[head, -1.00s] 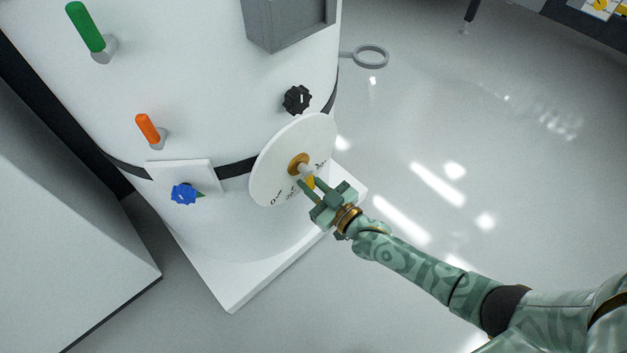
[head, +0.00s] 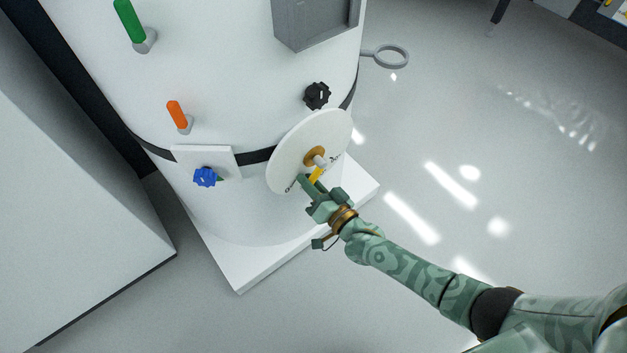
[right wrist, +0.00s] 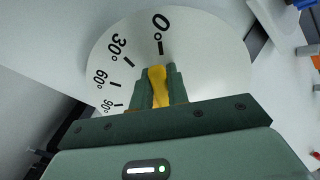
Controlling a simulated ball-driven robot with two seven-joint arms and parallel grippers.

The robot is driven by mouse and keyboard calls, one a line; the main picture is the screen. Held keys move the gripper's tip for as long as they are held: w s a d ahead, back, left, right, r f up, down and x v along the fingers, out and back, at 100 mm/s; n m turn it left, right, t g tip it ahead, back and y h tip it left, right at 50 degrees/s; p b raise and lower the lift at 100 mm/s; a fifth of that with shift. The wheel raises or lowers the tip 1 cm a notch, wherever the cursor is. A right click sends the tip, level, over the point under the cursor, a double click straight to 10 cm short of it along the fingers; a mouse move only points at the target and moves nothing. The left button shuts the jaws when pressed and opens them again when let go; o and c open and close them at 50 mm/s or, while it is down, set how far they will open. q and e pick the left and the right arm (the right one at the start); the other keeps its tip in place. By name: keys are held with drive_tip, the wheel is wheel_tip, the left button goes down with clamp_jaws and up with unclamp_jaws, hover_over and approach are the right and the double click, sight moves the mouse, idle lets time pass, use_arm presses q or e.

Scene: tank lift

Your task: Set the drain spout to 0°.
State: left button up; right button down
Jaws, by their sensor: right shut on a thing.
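The drain spout has a brass hub (head: 314,156) at the centre of a white round dial (head: 291,150) low on the tank. Its yellow part (head: 316,174) points down toward my right gripper (head: 309,186). In the right wrist view, the yellow part (right wrist: 157,85) lies between the two green fingers of my right gripper (right wrist: 160,88), which is shut on it. The dial (right wrist: 215,60) shows marks for 0°, 30°, 60° and 90°. The yellow tip lies just below the 0° tick, nearly in line with it. The spout's lower part is hidden by the gripper. My left gripper is out of view.
The white tank (head: 235,75) carries a black knob (head: 317,95), a blue knob (head: 205,177), an orange handle (head: 177,114) and a green handle (head: 129,20). A grey ring (head: 390,55) sticks out at the right. A white block (head: 75,220) stands left. Floor at right is clear.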

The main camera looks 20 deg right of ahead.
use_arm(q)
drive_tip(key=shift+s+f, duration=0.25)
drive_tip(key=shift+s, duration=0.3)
use_arm(e)
drive_tip(key=shift+s+a+r+m, duration=0.1)
drive_tip(key=shift+a+m, duration=0.1)
drive_tip(key=shift+m, duration=0.4)
drive_tip(key=c, duration=1.4)
unclamp_jaws()
drive_tip(key=shift+o, duration=0.2)
